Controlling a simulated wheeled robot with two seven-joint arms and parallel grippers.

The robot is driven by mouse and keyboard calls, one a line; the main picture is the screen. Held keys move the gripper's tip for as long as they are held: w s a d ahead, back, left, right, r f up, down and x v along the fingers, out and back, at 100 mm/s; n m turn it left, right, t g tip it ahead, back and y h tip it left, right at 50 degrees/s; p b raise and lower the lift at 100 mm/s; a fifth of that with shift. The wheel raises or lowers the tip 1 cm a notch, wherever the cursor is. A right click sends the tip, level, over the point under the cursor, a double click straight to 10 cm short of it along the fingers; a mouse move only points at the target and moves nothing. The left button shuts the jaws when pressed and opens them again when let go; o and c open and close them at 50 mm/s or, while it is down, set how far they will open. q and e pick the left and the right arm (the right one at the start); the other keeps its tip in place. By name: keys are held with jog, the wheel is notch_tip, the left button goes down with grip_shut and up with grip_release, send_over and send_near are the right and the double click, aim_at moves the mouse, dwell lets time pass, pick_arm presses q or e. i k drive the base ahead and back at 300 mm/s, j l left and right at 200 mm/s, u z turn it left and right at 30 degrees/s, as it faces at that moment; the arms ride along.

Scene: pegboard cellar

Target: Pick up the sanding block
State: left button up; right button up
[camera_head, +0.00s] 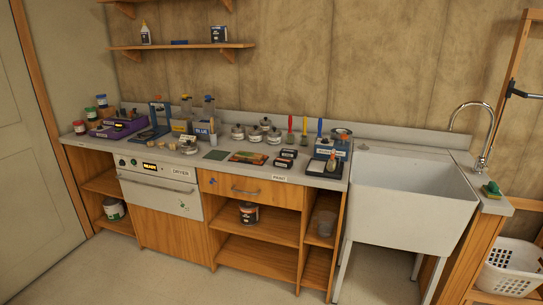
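I cannot make out for sure which thing is the sanding block. Two small dark blocks with pale labels (284,163) lie near the front of the grey counter (224,170), right of a colourful sheet (249,158). A flat dark green square (215,155) lies left of that sheet. A low dark blue block (179,42) lies on the upper wall shelf (200,46). A green and yellow block, like a sponge (492,189), sits on the ledge right of the sink. Neither of my grippers is in view.
The counter is crowded with jars, bottles, brushes and a purple box (118,127). A deep white sink (405,203) with a tap (483,140) stands at right. A white basket (509,268) is at lower right. The floor in front (170,275) is clear.

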aim_at(288, 154)
jog(key=i+j+u, duration=0.15)
jog(key=i, duration=0.55)
jog(key=i+l+u, duration=0.15)
jog(key=i, duration=0.6)
jog(key=i+u, duration=0.1)
jog(key=i, duration=0.6)
jog(key=i+l+u, duration=0.15)
jog(key=i, duration=0.55)
